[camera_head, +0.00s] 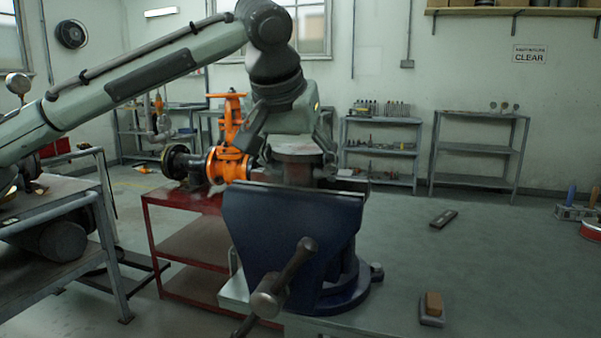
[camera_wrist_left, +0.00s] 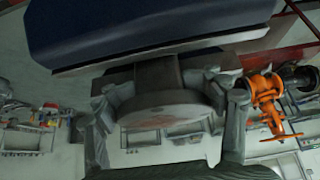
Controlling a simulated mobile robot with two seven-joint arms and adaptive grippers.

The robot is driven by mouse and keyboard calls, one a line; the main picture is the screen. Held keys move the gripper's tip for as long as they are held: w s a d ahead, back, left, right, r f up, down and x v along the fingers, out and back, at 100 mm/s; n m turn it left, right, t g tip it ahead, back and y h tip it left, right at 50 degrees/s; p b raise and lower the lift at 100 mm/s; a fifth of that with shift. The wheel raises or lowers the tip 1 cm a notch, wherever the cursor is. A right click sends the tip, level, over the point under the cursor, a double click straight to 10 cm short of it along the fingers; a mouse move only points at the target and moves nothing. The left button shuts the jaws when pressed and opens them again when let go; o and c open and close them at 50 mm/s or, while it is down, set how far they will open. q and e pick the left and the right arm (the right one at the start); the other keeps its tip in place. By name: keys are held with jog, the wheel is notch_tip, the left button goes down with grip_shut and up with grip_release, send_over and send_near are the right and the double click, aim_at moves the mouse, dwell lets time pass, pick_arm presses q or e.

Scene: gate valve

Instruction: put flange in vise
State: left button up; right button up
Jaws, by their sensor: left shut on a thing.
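The flange (camera_head: 298,153) is a grey round disc just behind and above the front jaw of the blue vise (camera_head: 285,235). My left gripper (camera_head: 292,145) comes down on it from above and is shut on it. In the left wrist view, the fingers of my left gripper (camera_wrist_left: 168,108) grip the rim of the flange (camera_wrist_left: 165,105) from both sides. A narrower neck runs from the disc toward the blue vise (camera_wrist_left: 140,25). The front jaw hides the flange's lower part in the head view, so I cannot tell how deep it sits. My right gripper is not in view.
The vise handle (camera_head: 285,280) sticks out in front. The workbench top (camera_head: 400,235) is mostly clear to the right, with a dark flat tool (camera_head: 443,218) and a small brush-like block (camera_head: 432,308). An orange gate valve (camera_head: 230,160) stands on a red cart behind left.

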pick_arm(q)
jog(key=o, duration=1.5)
jog(key=shift+f, duration=0.1)
jog(key=o, duration=0.6)
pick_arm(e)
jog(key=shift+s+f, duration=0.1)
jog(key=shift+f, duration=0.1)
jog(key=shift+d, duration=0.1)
pick_arm(q)
jog(key=shift+s+r, duration=0.1)
jog(key=shift+r, duration=0.1)
jog(key=v, duration=1.1)
jog(key=shift+s+r+b, duration=0.2)
jog(key=shift+s+b, duration=0.05)
jog(key=shift+b, duration=0.15)
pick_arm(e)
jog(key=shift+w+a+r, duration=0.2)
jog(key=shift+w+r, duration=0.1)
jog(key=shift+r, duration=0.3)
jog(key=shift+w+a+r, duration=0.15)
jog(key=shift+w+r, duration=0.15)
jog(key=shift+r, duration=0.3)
